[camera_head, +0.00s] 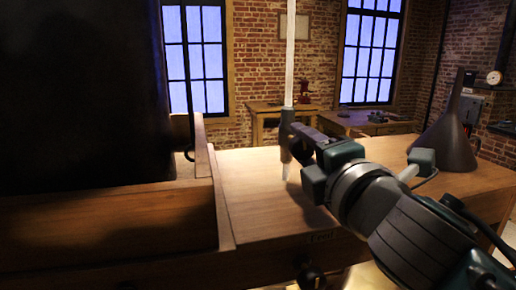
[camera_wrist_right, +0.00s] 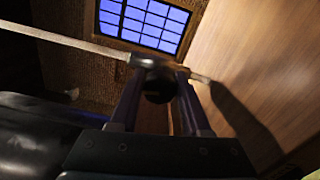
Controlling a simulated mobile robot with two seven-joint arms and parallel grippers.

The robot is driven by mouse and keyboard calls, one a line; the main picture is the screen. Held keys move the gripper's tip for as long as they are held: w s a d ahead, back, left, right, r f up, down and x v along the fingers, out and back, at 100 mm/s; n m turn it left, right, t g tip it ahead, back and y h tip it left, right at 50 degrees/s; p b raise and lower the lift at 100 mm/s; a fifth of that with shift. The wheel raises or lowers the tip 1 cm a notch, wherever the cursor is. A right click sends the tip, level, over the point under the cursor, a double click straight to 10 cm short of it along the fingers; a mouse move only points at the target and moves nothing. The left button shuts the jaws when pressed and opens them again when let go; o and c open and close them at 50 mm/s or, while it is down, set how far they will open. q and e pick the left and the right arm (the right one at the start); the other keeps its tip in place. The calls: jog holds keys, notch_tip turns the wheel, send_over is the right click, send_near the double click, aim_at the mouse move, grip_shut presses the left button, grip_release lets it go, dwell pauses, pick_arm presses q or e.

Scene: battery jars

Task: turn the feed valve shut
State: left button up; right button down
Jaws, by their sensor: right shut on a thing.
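The feed valve (camera_head: 286,127) is a dark fitting on a thin pale upright tube (camera_head: 290,50), in the middle of the head view. A short pale tip sticks out below it, over the wooden bench top. My right gripper (camera_head: 296,143) reaches in from the right and is shut on the valve. In the right wrist view, a dark round part of the valve (camera_wrist_right: 157,88) sits between the fingers of the right gripper (camera_wrist_right: 158,98). The handle's turn cannot be told. My left gripper is not in view.
A large dark jar (camera_head: 85,95) stands at the left behind a wooden wall (camera_head: 110,238). A dark funnel-shaped vessel (camera_head: 450,140) stands on the bench (camera_head: 250,195) to the right. The bench top near the valve is mostly clear. A dark knob (camera_head: 311,277) shows on its front.

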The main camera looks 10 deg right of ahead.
jog(key=shift+m, duration=1.2)
jog(key=shift+c, duration=2)
grip_release()
jog(key=s+b, duration=0.2)
jog(key=s, duration=0.8)
jog(key=shift+d+b, duration=0.2)
jog(key=shift+b, duration=0.1)
